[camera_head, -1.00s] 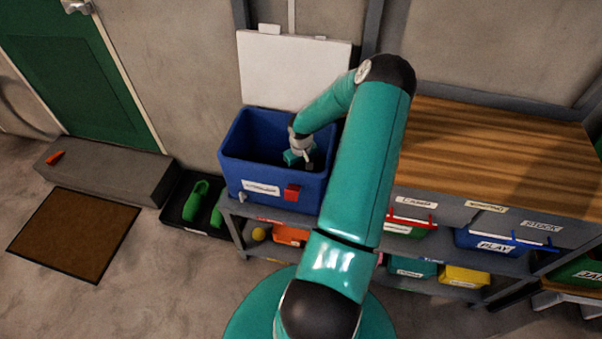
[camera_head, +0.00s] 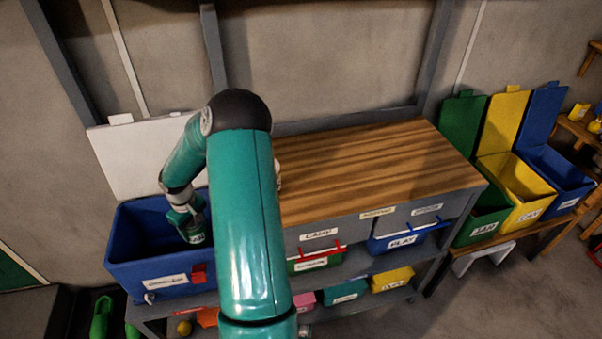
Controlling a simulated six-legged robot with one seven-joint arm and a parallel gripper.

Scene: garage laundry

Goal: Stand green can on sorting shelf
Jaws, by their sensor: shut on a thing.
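My gripper (camera_head: 188,226) is low at the open blue cooler (camera_head: 152,248) at the left, its end within the cooler's opening. It is shut on a small green thing with a white label (camera_head: 196,238), which looks like the green can; my gripper and the cooler wall hide most of it. No shelf is clearly marked as the sorting shelf. A wooden shelf (camera_head: 578,128) with small yellow things on it shows at the far right, cut off by the picture edge.
A grey unit with a bare wooden top (camera_head: 370,165) stands right of the cooler, labelled bins below. Open green (camera_head: 482,222), yellow (camera_head: 526,195) and blue (camera_head: 560,180) lidded bins stand on a low bench at the right. Green shoes (camera_head: 101,318) lie on the floor at lower left.

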